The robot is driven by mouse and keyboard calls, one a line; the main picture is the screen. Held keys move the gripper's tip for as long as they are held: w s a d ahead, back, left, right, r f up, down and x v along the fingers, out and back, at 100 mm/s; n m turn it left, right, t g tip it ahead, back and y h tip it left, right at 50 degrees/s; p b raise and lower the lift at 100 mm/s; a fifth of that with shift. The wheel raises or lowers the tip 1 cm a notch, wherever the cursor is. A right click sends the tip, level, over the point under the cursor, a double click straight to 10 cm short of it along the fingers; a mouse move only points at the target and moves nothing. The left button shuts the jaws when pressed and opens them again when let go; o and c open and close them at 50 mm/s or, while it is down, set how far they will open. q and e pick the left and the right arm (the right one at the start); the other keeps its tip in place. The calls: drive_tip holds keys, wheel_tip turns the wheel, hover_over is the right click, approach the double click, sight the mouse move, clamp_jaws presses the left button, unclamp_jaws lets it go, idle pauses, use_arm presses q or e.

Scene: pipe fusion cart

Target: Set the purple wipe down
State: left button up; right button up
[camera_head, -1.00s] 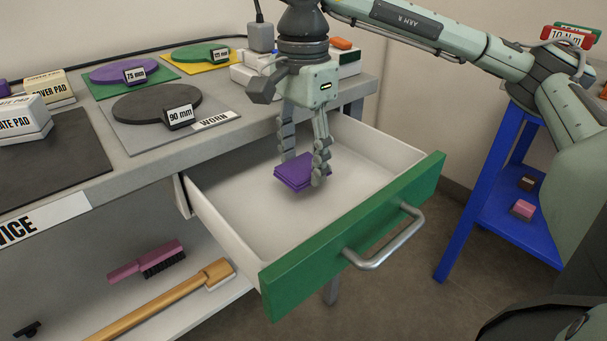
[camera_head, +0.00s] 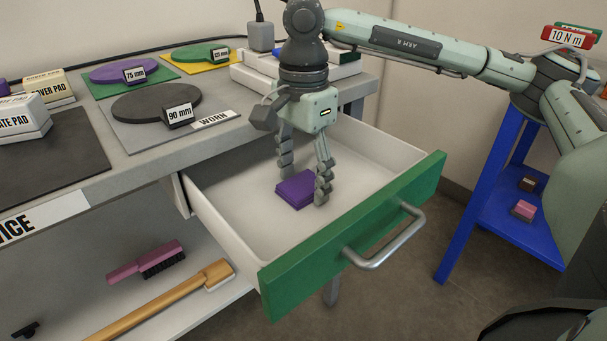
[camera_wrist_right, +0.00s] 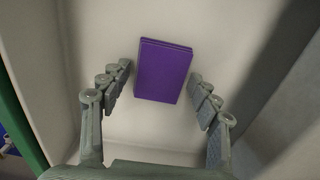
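The purple wipe (camera_head: 297,189) is a folded square pad lying on the floor of the open drawer. My right gripper (camera_head: 303,186) points down into the drawer, its fingers spread on either side of the wipe. In the right wrist view the wipe (camera_wrist_right: 163,71) lies flat between and a little beyond the open fingertips (camera_wrist_right: 161,74), with a gap on each side. My left gripper is not in view.
The white drawer (camera_head: 230,206) stands pulled out, with a green front (camera_head: 350,240) and a metal handle (camera_head: 385,240). The bench top (camera_head: 150,150) behind holds discs and boxes. A brush (camera_head: 148,261) and a wooden-handled tool (camera_head: 165,298) lie on the shelf below.

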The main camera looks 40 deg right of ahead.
sight(303, 184)
drive_tip(key=shift+o, duration=0.3)
drive_tip(key=shift+r, duration=0.35)
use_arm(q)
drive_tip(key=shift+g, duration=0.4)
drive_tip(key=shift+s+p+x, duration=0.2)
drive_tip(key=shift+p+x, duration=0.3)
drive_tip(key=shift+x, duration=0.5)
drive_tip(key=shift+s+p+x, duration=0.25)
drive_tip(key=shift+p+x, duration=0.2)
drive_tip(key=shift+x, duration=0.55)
use_arm(e)
wheel_tip(303, 184, up, 12)
drive_tip(key=shift+f, duration=0.2)
